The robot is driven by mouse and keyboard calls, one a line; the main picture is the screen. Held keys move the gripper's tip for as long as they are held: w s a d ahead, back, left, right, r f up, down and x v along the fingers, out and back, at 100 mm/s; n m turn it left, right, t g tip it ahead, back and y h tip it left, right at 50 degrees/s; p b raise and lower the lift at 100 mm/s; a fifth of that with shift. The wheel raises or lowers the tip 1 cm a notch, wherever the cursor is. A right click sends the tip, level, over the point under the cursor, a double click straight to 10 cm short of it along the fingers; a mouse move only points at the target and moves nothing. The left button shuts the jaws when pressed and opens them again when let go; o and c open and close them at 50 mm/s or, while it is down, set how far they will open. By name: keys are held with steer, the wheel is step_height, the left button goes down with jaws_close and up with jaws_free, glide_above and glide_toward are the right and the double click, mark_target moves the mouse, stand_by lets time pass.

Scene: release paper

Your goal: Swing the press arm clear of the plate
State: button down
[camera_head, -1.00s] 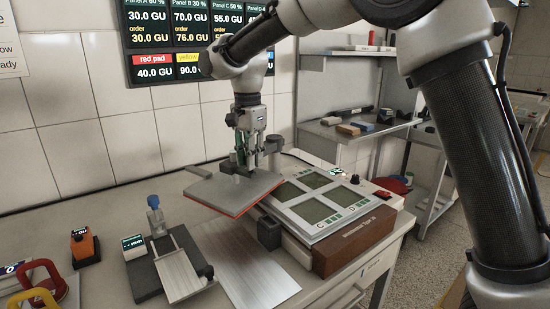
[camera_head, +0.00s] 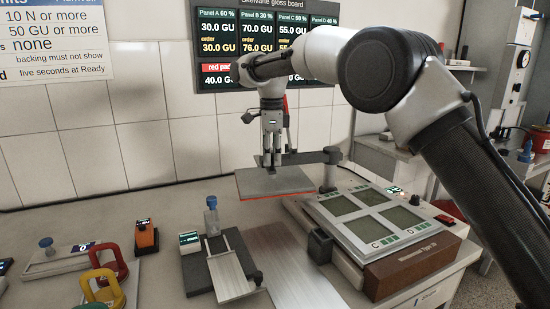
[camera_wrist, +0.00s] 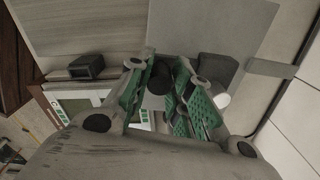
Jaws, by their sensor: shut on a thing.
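The press arm (camera_head: 308,157) reaches left from its post at the back of the tester. Its flat grey press pad (camera_head: 290,181) with a red lower edge hangs level, left of the plate's dark panels. The plate (camera_head: 388,242) on the tester shows all its panels uncovered. My gripper (camera_head: 272,160) points down, shut on the dark handle on top of the pad. In the wrist view the green-lined fingers of my gripper (camera_wrist: 165,95) close around that dark handle (camera_wrist: 158,82), and the grey pad (camera_wrist: 215,25) lies beneath.
A small grey block (camera_head: 320,246) stands at the tester's left edge. A gauge with a blue-topped bottle (camera_head: 212,215), an orange device (camera_head: 146,236) and red and yellow handles (camera_head: 109,262) stand left. The back left counter is clear.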

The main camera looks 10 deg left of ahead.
stand_by(0.3)
steer(key=c, duration=1.3)
jaws_free()
steer(key=shift+o, duration=0.2)
steer(key=shift+r, duration=0.15)
step_height(320, 180, up, 12)
